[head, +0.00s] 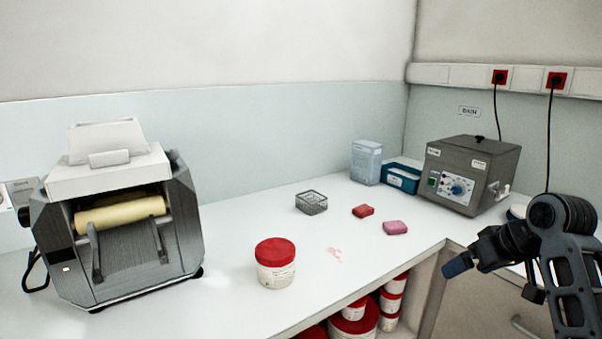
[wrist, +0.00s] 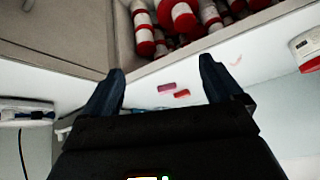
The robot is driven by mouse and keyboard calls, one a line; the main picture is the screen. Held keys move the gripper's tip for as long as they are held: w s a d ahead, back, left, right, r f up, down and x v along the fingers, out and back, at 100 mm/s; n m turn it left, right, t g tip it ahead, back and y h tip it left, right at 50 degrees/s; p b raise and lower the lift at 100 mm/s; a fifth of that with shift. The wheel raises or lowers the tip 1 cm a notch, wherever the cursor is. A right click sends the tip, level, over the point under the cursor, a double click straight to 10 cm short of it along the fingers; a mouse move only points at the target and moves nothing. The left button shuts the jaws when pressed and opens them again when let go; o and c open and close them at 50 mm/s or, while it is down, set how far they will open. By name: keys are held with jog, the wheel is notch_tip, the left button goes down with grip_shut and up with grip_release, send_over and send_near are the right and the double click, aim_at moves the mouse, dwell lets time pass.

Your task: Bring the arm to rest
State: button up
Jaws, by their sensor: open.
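My gripper (head: 458,266) is at the right of the head view, in front of the counter's right part and apart from everything on it. In the wrist view my gripper (wrist: 163,82) has its two dark blue fingers spread wide, with nothing held between them. The arm is folded at the right edge of the head view.
A white-lidded mill (head: 105,165) stands at the left. A red-lidded tub (head: 276,265), a wire basket (head: 311,203), a red block (head: 363,211) and a pink block (head: 395,228) sit on the counter (head: 230,240). A grey control box (head: 470,172) stands at the right. Tubs fill the shelf below.

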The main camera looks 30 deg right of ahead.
jog(key=w+a+f+t, duration=0.2)
jog(key=a+f, duration=0.2)
jog(key=a, duration=0.4)
jog(key=w+a+f+t, duration=0.1)
jog(key=a+f, duration=0.3)
jog(key=a, duration=0.4)
jog(key=s+a+f+m+t, duration=0.1)
jog(key=s+a+f, duration=0.15)
jog(key=a, duration=0.35)
jog(key=s+a+f+m+t, duration=0.1)
jog(key=s+a, duration=0.2)
jog(key=a, duration=0.2)
jog(key=s+a+n, duration=0.1)
jog(key=s+a, duration=0.2)
jog(key=s, duration=0.4)
jog(key=s+a, duration=0.4)
jog(key=s, duration=0.3)
jog(key=s+r+n+t+y, duration=0.1)
jog(key=s+r+n+t, duration=0.2)
jog(key=s+r, duration=0.6)
jog(key=s+n, duration=0.1)
jog(key=s, duration=0.3)
jog(key=shift+a+r+n, duration=0.15)
jog(key=shift+r+n, duration=0.15)
jog(key=shift+r, duration=0.05)
